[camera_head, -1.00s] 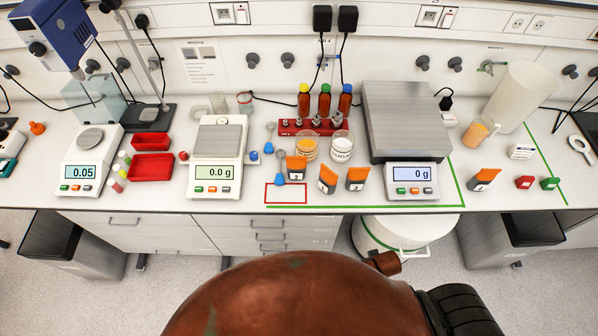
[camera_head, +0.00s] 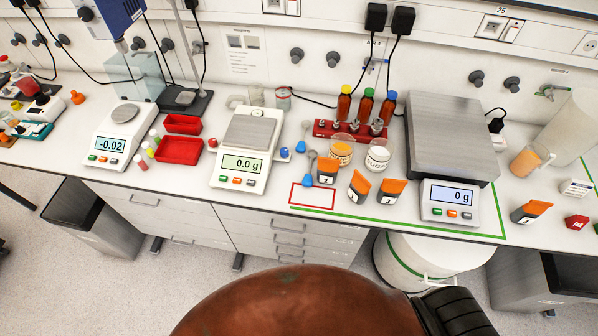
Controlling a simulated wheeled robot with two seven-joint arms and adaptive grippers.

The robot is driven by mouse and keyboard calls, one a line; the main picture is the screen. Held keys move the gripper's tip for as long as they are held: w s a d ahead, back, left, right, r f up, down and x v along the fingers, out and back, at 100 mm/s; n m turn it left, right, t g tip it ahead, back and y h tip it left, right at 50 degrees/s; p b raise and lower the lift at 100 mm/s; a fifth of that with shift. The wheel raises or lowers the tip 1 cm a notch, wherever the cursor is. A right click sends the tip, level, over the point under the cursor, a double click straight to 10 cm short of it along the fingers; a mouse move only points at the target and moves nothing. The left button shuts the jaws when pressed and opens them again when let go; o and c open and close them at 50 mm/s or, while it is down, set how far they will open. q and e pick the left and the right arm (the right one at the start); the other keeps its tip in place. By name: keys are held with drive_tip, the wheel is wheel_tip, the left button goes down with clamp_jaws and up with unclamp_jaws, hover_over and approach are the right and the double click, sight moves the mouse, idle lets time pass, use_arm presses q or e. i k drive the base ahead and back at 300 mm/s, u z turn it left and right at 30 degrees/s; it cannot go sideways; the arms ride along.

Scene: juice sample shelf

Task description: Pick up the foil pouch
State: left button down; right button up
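I see no item that I can clearly identify as the foil pouch. Several small orange-topped items with numbered labels stand on the bench. One (camera_head: 327,170) is behind the red outlined square, two more (camera_head: 358,187) and (camera_head: 391,191) are between it and the large scale, and another (camera_head: 531,211) is right of that scale. I cannot tell whether they are pouches. Neither of my grippers is in view.
A small scale (camera_head: 243,162) reads 0.0 g and a large scale (camera_head: 452,197) reads 0 g. Tubs of powder (camera_head: 378,157), brown bottles (camera_head: 365,107), red trays (camera_head: 180,150) and a jug (camera_head: 527,161) stand around. The red outlined square (camera_head: 312,197) is mostly bare.

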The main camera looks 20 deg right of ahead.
sight(327, 171)
drive_tip(key=u, duration=1.35)
drive_tip(key=k, duration=2.2)
drive_tip(key=z, duration=0.6)
